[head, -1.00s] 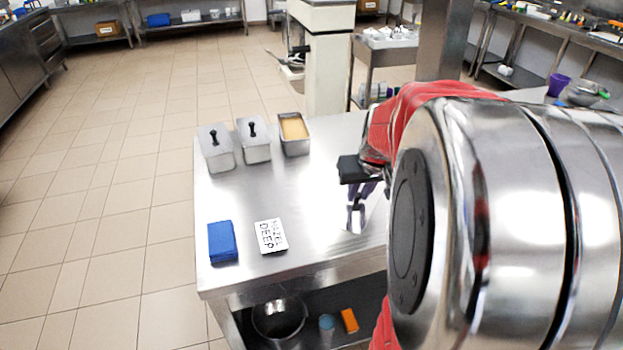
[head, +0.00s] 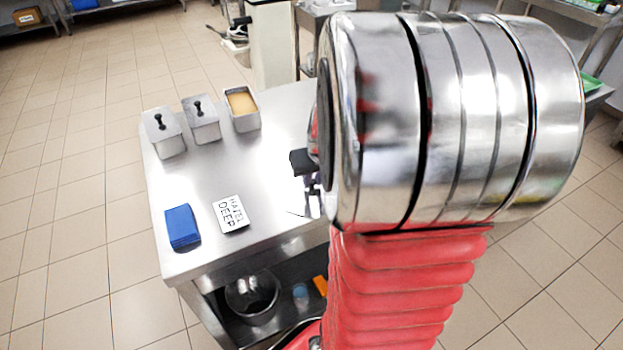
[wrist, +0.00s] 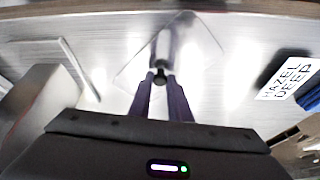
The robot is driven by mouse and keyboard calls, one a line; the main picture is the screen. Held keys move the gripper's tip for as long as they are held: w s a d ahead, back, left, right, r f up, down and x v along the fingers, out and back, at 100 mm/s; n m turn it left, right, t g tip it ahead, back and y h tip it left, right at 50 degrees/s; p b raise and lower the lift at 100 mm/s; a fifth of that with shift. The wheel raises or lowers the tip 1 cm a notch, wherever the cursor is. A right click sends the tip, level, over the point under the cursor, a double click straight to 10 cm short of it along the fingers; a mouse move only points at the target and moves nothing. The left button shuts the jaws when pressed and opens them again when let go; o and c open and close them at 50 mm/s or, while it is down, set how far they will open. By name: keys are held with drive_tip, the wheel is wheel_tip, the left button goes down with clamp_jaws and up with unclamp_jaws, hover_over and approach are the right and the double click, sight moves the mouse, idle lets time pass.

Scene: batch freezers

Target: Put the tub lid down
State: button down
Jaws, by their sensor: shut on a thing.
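My gripper (wrist: 161,82) is shut on the dark knob of the tub lid (wrist: 190,62), a flat shiny steel plate whose outline shows around the fingertips in the wrist view. In the head view my gripper (head: 313,190) is over the right part of the steel table (head: 262,165), partly hidden by my arm. The lid blends with the table there, and I cannot tell whether it touches the top. An open tub (head: 246,122) with yellow contents stands at the table's back, beside two lidded tubs (head: 170,146) (head: 207,133) with black knobs.
A steel pot (head: 252,300) and an orange item (head: 320,285) are on the shelf below. Bare tabletop lies between the tubs and the card.

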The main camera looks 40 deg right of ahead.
drive_tip(key=c, duration=1.6)
unclamp_jaws()
drive_tip(key=shift+c, duration=0.2)
drive_tip(key=shift+r, duration=0.1)
drive_tip(key=v, duration=1.2)
drive_tip(key=shift+a, duration=0.1)
